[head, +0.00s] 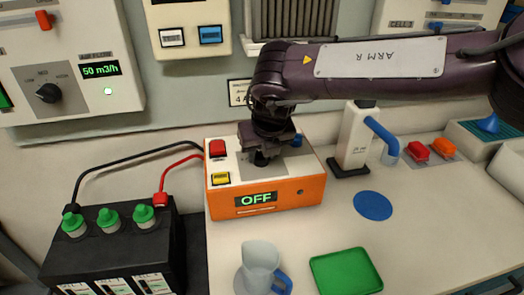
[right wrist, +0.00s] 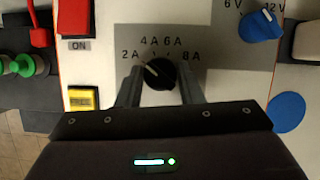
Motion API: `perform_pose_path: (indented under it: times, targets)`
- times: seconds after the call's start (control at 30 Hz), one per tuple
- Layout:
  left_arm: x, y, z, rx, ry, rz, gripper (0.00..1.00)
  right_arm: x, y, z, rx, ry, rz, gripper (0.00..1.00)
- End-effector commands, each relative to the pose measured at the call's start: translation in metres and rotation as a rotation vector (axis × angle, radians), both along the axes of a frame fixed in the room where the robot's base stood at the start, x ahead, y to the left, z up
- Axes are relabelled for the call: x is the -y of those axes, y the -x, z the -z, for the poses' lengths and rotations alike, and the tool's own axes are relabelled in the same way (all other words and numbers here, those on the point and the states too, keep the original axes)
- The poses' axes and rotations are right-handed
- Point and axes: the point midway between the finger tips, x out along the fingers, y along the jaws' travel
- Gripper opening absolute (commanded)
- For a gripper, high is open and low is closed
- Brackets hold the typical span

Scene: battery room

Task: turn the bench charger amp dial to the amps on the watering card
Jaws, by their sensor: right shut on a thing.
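The orange bench charger (head: 265,195) stands on the bench with its display (head: 256,198) reading OFF. My right gripper (head: 264,158) reaches down onto its top panel. In the right wrist view the black amp dial (right wrist: 160,74) sits between my two fingers, which are shut on it. Its white pointer line aims up-left, towards the 2A side of the 2A, 4A, 6A, 8A scale. A wall card (head: 239,93) behind the arm shows what looks like "4 A"; the rest is hidden. My left gripper is out of view.
A blue voltage knob (right wrist: 262,25) marked 6V and 12V, a red clamp or switch (head: 217,148) and a yellow button (head: 220,178) sit near the dial. A black battery (head: 110,245) with green caps, a clear jug (head: 260,262) and a green tray (head: 346,272) are nearby.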

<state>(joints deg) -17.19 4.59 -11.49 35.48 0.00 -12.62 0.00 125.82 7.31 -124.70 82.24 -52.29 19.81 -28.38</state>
Motion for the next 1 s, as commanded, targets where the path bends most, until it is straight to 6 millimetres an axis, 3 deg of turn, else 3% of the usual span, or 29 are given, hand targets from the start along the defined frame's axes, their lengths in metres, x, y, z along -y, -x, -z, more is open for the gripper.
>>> perform_pose_path:
  times: [0.5, 1.0]
  targets:
    - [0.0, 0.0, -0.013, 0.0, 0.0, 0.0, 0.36, -0.003, 0.0, -0.001, 0.0, 0.0, 0.391, 0.11]
    - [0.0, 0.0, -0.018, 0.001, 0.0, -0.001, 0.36, -0.003, -0.001, -0.001, 0.004, -0.001, 0.544, 0.11]
